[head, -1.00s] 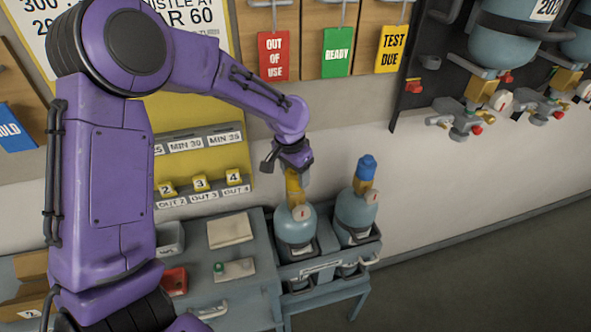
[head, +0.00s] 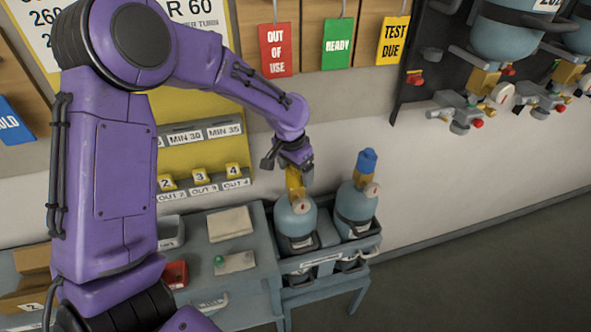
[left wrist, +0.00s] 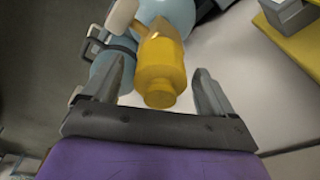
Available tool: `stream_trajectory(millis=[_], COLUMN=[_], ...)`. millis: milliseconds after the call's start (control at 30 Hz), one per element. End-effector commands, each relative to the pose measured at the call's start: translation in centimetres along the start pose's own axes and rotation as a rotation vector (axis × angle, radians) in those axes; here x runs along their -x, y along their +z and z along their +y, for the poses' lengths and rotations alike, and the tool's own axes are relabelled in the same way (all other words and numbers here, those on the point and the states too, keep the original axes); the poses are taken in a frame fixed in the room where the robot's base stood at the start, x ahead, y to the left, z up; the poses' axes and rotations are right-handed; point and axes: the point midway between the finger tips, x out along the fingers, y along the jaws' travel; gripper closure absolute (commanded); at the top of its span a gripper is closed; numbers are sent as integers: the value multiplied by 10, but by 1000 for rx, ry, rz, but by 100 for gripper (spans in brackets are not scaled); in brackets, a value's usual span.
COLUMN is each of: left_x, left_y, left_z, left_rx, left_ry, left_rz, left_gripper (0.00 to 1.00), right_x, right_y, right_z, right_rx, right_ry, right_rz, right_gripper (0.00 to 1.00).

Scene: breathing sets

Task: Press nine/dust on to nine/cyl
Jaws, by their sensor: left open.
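Two pale blue cylinders stand upright side by side in a grey rack. The left cylinder (head: 295,220) has a yellow valve (head: 294,181) with no blue cap showing on it. The right cylinder (head: 355,205) has a blue cap (head: 366,161) on its valve. I cannot tell which cylinder is number nine. My left gripper (head: 297,164) is just above the left cylinder's valve. In the left wrist view the open fingers (left wrist: 160,78) stand either side of the yellow valve (left wrist: 159,70), with gaps on both sides. No loose dust cap shows. My right gripper is out of view.
The grey rack (head: 322,261) adjoins a bench with a beige pad (head: 229,224), a red tray (head: 174,274) and a small plate with a green button (head: 235,262). A yellow panel (head: 200,115) and tags hang behind. More cylinders hang at the upper right.

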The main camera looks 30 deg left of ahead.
Motion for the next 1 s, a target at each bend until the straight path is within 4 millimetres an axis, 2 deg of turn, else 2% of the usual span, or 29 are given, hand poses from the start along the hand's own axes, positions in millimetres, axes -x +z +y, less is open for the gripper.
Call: stream_trajectory(millis=[133,400,500,667,1000], left_x=[15,78,94,105,106], left_y=[-1,-1,0,0,2], left_z=[0,0,0,0,-2], left_rx=[0,0,0,0,5], left_ry=[-2,-2,-2,0,-1], left_rz=[5,7,4,1,0], left_gripper=[14,14,14,14,14], right_x=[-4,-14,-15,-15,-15], right_y=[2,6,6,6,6], right_z=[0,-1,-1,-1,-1], right_rx=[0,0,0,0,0], right_ry=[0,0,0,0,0], right_rz=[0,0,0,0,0], right_gripper=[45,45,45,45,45])
